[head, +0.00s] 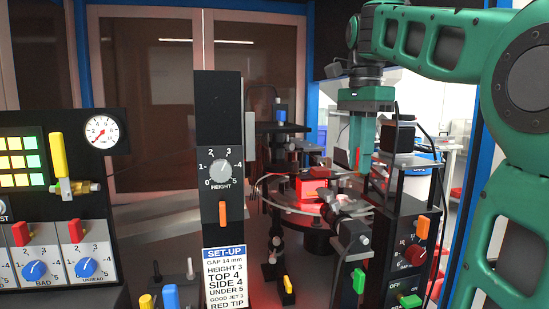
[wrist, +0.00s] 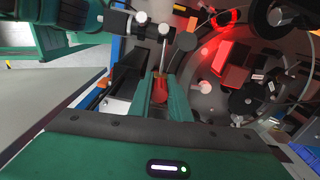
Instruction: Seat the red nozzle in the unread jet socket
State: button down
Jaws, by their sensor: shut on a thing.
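My gripper (wrist: 161,98) is shut on the red nozzle (wrist: 160,90), which stands between the two green fingers in the wrist view. In the head view my gripper (head: 360,160) points down above the right part of the machine, beside a black camera box. Only a small bit of red shows at its fingers there. I cannot make out the unread jet socket in either view. Whether the nozzle touches anything below is hidden.
A round glass disc (head: 300,196) with a red-lit block (head: 311,187) lies left of my gripper. A black height post (head: 219,120) with a set-up card (head: 229,278) stands in front. A control box (head: 410,250) is below right. The UNREAD dial (head: 86,267) is far left.

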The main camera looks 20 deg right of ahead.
jog(key=shift+n, duration=0.4)
jog(key=shift+w+a+f, duration=0.3)
jog(key=shift+w+f, duration=0.3)
jog(key=shift+w, duration=3.35)
jog(key=shift+w+a+f, duration=0.35)
jog(key=shift+w+f, duration=0.3)
jog(key=shift+w, duration=3.25)
jog(key=shift+w+a+f, duration=0.3)
jog(key=shift+w+f, duration=0.3)
jog(key=shift+w, duration=3.35)
jog(key=shift+f, duration=1.65)
jog(key=shift+f, duration=0.6)
jog(key=c, duration=1.2)
grip_release()
jog(key=shift+o, duration=0.2)
